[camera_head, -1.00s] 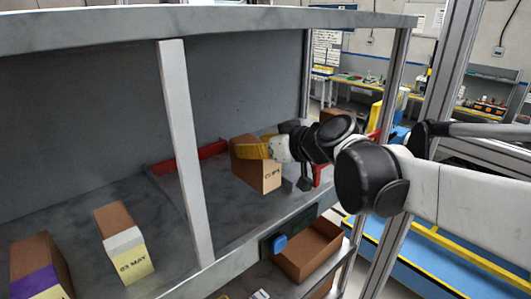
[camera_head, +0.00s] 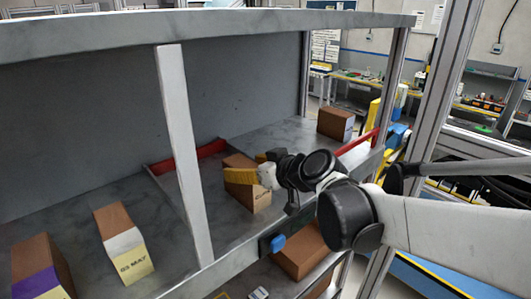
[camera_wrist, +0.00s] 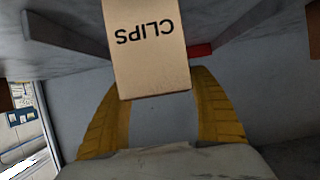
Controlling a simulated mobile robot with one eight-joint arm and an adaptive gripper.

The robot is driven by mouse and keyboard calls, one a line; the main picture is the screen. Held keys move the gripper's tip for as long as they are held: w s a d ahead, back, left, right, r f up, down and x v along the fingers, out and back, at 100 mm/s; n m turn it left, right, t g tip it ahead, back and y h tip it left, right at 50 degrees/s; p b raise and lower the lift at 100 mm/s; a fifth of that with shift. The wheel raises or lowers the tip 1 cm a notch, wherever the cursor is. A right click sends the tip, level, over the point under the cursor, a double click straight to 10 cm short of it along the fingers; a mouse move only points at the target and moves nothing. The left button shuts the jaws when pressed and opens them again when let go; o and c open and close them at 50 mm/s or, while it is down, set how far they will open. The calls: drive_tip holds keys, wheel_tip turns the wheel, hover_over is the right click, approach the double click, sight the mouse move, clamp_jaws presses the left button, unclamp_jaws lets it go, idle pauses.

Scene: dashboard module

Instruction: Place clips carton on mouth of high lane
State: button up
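The clips carton (camera_head: 261,200) is a brown box with a pale front face, right of the grey post in the head view. In the wrist view the carton (camera_wrist: 150,45) shows the word CLIPS upside down. My gripper (camera_head: 250,167) has its yellow fingers on either side of the carton, and appears shut on it. In the wrist view the gripper's fingers (camera_wrist: 155,85) lie along the carton's two edges. The carton is over or on the grey shelf (camera_head: 225,225); I cannot tell whether its base touches. Its far side is hidden.
A cream-and-brown carton (camera_head: 130,255) and a purple-marked one (camera_head: 40,270) stand left of the post (camera_head: 180,140). Another brown carton (camera_head: 335,124) stands at the back right. Red bars (camera_head: 190,157) edge the shelf. A brown box (camera_head: 300,255) sits below.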

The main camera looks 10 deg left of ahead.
drive_tip(key=shift+r, duration=0.2)
drive_tip(key=b+v, duration=0.2)
drive_tip(key=v, duration=1)
drive_tip(key=s+d+f+m+h, duration=0.3)
drive_tip(key=s+d+f, duration=0.2)
drive_tip(key=d, duration=0.3)
drive_tip(key=s+d+f+m+g+h, duration=0.1)
drive_tip(key=s+d+f+m+h, duration=0.2)
drive_tip(key=d, duration=0.5)
drive_tip(key=s+d+f+m+h, duration=0.4)
drive_tip(key=s+d+f, duration=0.3)
drive_tip(key=d+f, duration=0.1)
drive_tip(key=shift+f+g, duration=0.25)
drive_tip(key=shift+g, duration=0.15)
drive_tip(key=shift+s, duration=0.1)
